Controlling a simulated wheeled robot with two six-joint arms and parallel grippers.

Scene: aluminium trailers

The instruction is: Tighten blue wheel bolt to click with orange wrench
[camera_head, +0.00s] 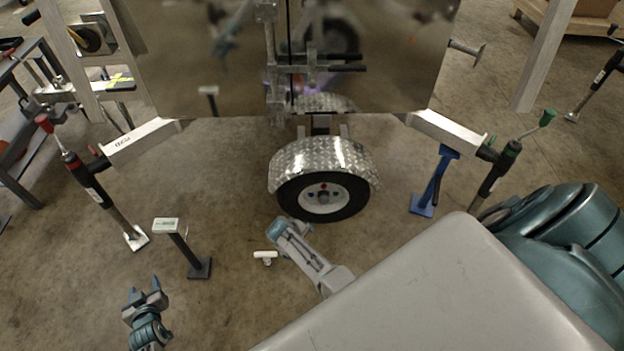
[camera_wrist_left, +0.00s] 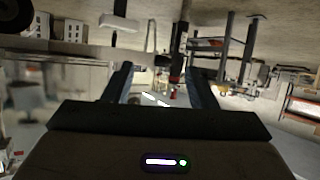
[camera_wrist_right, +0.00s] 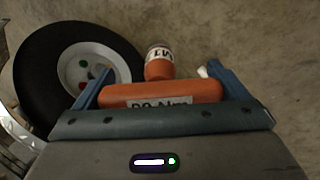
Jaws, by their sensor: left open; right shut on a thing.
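The trailer wheel (camera_head: 349,197) has a white hub with small coloured bolts. A blue bolt (camera_head: 308,196) seems to sit on its left side, below and left of a red one. The wheel (camera_wrist_right: 30,80) also fills the left of the right wrist view. My right gripper (camera_wrist_right: 160,88) is shut on the orange wrench (camera_wrist_right: 130,93), which lies across the jaws. In the head view I cannot make out the wrench. My left gripper (camera_head: 143,291) is open and empty, low at the left.
A diamond-plate fender (camera_head: 320,157) covers the wheel's top. A black post stand (camera_head: 183,248) and a blue stand (camera_head: 432,185) flank the wheel. A small white object (camera_head: 265,256) lies on the floor. Jacks with red (camera_head: 85,180) and green (camera_head: 497,175) tops stand at the trailer's corners.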

